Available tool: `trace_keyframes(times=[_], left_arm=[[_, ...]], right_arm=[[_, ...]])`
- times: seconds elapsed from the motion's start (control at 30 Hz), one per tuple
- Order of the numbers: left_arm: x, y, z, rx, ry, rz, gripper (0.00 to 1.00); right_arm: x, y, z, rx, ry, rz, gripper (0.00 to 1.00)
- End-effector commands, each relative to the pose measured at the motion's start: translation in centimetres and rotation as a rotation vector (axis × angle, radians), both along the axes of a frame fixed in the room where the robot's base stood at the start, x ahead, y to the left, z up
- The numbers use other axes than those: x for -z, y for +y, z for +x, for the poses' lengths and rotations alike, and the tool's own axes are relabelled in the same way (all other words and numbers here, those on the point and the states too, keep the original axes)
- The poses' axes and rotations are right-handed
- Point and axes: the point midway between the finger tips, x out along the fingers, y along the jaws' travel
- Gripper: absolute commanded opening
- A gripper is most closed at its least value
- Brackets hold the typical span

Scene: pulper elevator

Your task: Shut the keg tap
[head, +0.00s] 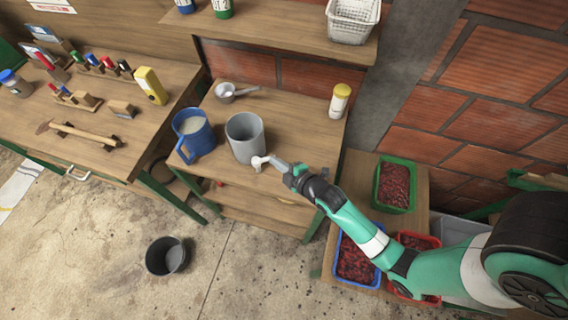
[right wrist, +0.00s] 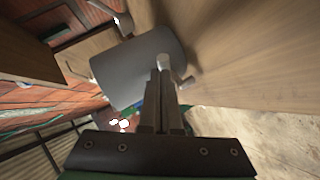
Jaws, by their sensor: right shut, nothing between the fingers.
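The grey keg (head: 246,138) stands on the wooden table near its front edge. Its pale tap (head: 258,162) sticks out low at the front. My right gripper (head: 272,164) is shut and empty, with its fingertips right beside the tap. In the right wrist view the shut fingers (right wrist: 163,78) lie in front of the keg (right wrist: 130,68), and the tap (right wrist: 184,76) shows just right of them. I cannot tell whether they touch, or whether the tap is open. My left gripper is not in view.
A blue jug (head: 199,140) stands left of the keg. A metal ladle (head: 226,92) and a yellow-capped bottle (head: 340,101) are behind. A dark bucket (head: 166,256) sits on the floor. Crates of red fruit, one green (head: 395,163), are at right.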

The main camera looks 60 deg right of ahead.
Motion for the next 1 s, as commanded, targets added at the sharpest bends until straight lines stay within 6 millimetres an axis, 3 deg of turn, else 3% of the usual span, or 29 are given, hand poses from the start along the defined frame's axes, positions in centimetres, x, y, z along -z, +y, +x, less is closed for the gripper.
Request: trace_keyframes(times=[0.73, 1.0], left_arm=[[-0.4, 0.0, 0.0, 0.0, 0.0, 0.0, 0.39], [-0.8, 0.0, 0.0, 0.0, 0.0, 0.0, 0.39]], right_arm=[[0.0, -0.2, 0.6, -0.01, 0.001, 0.0, 0.0], [0.0, 1.1, 0.7, -0.012, 0.002, 0.001, 0.0]])
